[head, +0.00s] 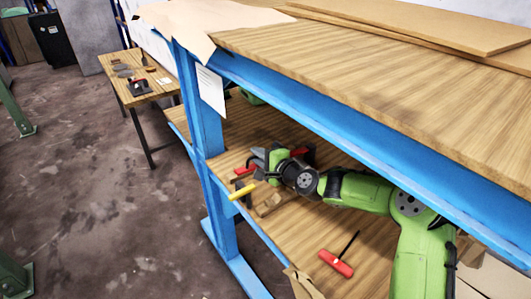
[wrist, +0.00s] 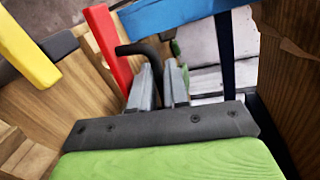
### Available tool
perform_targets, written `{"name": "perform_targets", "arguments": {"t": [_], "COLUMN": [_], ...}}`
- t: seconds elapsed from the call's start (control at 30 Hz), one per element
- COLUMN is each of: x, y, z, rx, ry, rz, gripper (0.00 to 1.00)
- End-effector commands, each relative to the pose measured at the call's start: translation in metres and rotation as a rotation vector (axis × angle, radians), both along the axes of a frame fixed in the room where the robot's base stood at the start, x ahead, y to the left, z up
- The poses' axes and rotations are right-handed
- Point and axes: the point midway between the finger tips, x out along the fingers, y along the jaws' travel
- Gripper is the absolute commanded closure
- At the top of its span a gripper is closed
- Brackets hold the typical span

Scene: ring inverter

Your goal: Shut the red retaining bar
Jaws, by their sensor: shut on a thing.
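In the wrist view, a red bar (wrist: 108,45) slants beside the left finger of my gripper (wrist: 160,72). The two grey fingers are shut on a black bent rod (wrist: 148,50) that runs from beside the red bar in between them. I cannot tell whether the rod joins the bar. In the head view, my gripper (head: 261,158) is low over the lower shelf at the left end of the bench. A small red part (head: 243,170) shows just left of it, probably the same bar. The fingertips are partly hidden.
A yellow bar (head: 242,191) stands out near the shelf's front edge; it also shows in the wrist view (wrist: 25,45). A red T-handle tool (head: 337,262) lies on the shelf (head: 300,230). The blue bench frame (head: 330,105) passes above my arm. Another red thing (head: 304,151) lies behind.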

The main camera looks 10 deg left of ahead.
Motion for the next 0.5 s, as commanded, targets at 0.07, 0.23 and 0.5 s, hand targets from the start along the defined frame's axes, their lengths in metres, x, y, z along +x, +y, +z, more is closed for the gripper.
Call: {"name": "perform_targets", "arguments": {"t": [0.07,0.23,0.5], "x": [-0.003,-0.006,-0.007], "y": [0.004,0.006,0.007], "z": [-0.016,-0.030,-0.039], "rx": [-0.033,-0.086,-0.127], "ry": [-0.033,-0.087,-0.127], "rz": [0.003,0.002,0.001], "gripper": [1.00,1.00,1.00]}}
